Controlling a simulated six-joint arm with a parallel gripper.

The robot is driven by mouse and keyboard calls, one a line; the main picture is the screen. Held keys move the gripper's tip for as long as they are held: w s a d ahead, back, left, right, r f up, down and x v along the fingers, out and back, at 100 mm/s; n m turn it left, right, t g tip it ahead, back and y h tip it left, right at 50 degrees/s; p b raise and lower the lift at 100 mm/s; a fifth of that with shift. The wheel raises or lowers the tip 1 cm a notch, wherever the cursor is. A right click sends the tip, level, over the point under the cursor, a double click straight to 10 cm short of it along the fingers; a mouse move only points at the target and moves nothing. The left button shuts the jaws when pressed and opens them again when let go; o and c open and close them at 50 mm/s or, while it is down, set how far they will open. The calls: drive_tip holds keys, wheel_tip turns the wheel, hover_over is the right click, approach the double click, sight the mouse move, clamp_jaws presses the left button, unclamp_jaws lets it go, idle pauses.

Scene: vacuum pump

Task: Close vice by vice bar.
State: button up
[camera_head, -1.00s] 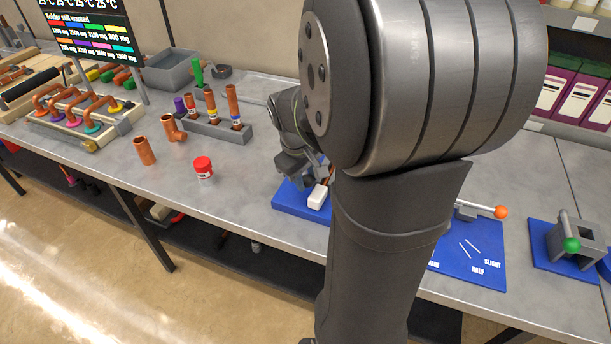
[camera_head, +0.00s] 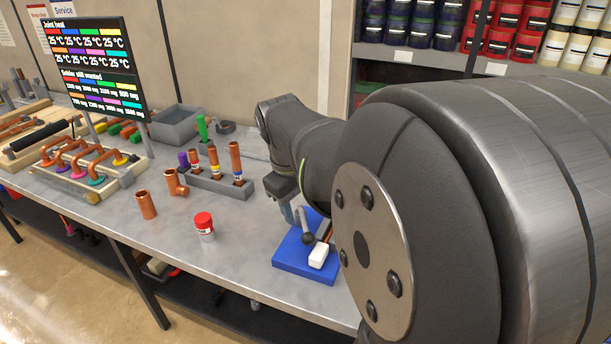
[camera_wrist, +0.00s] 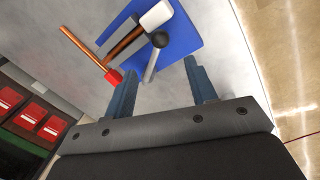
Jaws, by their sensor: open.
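A grey bar with a dark ball end stands over a blue base (camera_head: 290,265) in the head view; the ball (camera_head: 308,239) is at its near end. In the wrist view the same bar (camera_wrist: 151,65) and ball (camera_wrist: 158,40) appear in the gap between my fingertips, and I cannot tell whether they lie beyond them. My gripper (camera_wrist: 160,68) is open and empty, with no clear contact. In the head view one finger (camera_head: 287,212) shows just left of the bar. The vice jaws are not clearly visible; my arm hides the base's right side.
A white block (camera_head: 319,255) sits on the base. A copper-coloured rod (camera_wrist: 128,42) and a red-tipped rod (camera_wrist: 88,52) show beside the bar. A red-lidded jar (camera_head: 204,226), copper fittings (camera_head: 146,205) and a tube rack (camera_head: 220,186) stand left. Bench between jar and base is clear.

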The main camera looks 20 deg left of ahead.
sight(305, 227)
wheel_tip(305, 227, up, 7)
drive_tip(key=s, duration=0.1)
drive_tip(key=shift+a+f, duration=0.2)
drive_tip(key=shift+a, duration=0.05)
drive_tip(key=shift+s, duration=0.1)
drive_tip(key=shift+a+f, duration=0.1)
drive_tip(key=shift+a, duration=0.1)
drive_tip(key=c, duration=0.5)
drive_tip(key=a+f+n, duration=0.1)
drive_tip(key=a+f+n+h, duration=0.1)
drive_tip(key=a+n, duration=0.1)
clamp_jaws()
drive_tip(key=a+f+n+h, duration=0.1)
drive_tip(key=a+f+n, duration=0.3)
drive_tip(key=a+n, duration=0.15)
drive_tip(key=shift+n+g, duration=0.25)
drive_tip(key=shift+g, duration=0.15)
drive_tip(key=x, duration=0.6)
drive_tip(key=d+x, duration=0.1)
drive_tip(key=x, duration=0.2)
drive_tip(key=shift+s, duration=0.2)
drive_tip(key=shift+w+d+f, duration=0.15)
drive_tip(key=shift+w+d, duration=0.05)
drive_tip(key=shift+d, duration=0.4)
drive_tip(key=shift+w+d+f, duration=0.1)
drive_tip(key=shift+w+d, duration=0.15)
drive_tip(key=shift+d, duration=0.35)
drive_tip(key=shift+w+d+f, duration=0.2)
drive_tip(key=shift+w+d, duration=0.1)
drive_tip(key=shift+d, duration=0.35)
